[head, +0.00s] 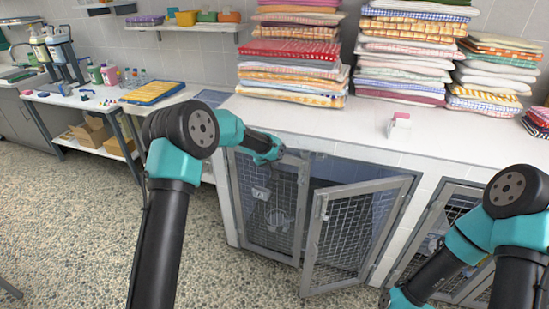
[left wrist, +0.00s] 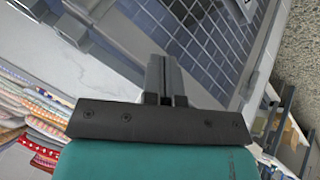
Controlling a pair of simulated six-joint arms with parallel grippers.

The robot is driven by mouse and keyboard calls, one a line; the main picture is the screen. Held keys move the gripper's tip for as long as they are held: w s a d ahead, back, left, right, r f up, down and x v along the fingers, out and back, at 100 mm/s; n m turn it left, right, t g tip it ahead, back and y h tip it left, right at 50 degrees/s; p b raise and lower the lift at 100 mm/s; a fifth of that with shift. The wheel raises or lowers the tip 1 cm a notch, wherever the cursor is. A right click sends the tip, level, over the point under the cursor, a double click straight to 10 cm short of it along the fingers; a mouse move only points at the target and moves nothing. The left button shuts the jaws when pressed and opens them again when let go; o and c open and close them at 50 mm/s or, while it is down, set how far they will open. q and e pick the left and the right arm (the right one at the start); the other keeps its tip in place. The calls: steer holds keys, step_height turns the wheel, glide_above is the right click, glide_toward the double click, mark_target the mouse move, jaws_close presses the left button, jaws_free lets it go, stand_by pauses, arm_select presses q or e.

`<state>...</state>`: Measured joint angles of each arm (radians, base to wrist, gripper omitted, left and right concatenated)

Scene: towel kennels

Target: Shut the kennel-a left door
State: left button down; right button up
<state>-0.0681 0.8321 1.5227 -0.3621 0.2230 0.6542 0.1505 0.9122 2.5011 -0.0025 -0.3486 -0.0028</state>
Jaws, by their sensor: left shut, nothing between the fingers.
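The kennel-a left door (head: 271,212), a grey-framed wire mesh panel, stands in the left part of the kennel front. It looks nearly flush with the frame; I cannot tell whether a small gap is left. The kennel-a right door (head: 345,240) is swung outward, showing the dark inside. My left gripper (head: 267,160) is at the upper part of the left door, shut and empty; contact is unclear. In the left wrist view its closed fingers (left wrist: 166,78) point over mesh (left wrist: 210,35). My right arm enters at lower right, but its fingers are out of view.
The white counter (head: 345,138) above the kennels carries tall stacks of folded towels (head: 405,50) and a small pink-and-white item (head: 399,121). More mesh doors (head: 430,235) are at the right. A side table (head: 75,98) stands at the left. The pebbled floor (head: 75,220) is clear.

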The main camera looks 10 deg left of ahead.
arm_select(q)
steer(key=s+r, duration=0.1)
steer(key=s+d+r, duration=0.1)
steer(key=r, duration=0.1)
steer(key=s+r, duration=0.1)
steer(key=shift+d+r, duration=0.3)
steer(key=shift+d, duration=0.1)
steer(key=w+d+f+m+t+h, duration=0.2)
steer(key=d+f, duration=0.1)
steer(key=f, duration=0.6)
steer(key=m+t, duration=0.3)
steer(key=t, duration=0.3)
glide_toward(291, 190)
step_height(291, 190, up, 3)
steer(key=s+d, duration=0.3)
steer(key=s+a+f+t+y, duration=0.2)
steer(key=s+f+t, duration=0.1)
steer(key=s+f, duration=0.1)
steer(key=shift+f+m, duration=0.4)
steer(key=shift+w+a, duration=0.1)
steer(key=shift+w, duration=0.05)
steer(key=w, duration=0.4)
steer(key=w+d, duration=0.1)
steer(key=w, duration=0.4)
steer(key=w+d, duration=0.1)
steer(key=w, duration=0.3)
steer(key=shift+w, duration=0.3)
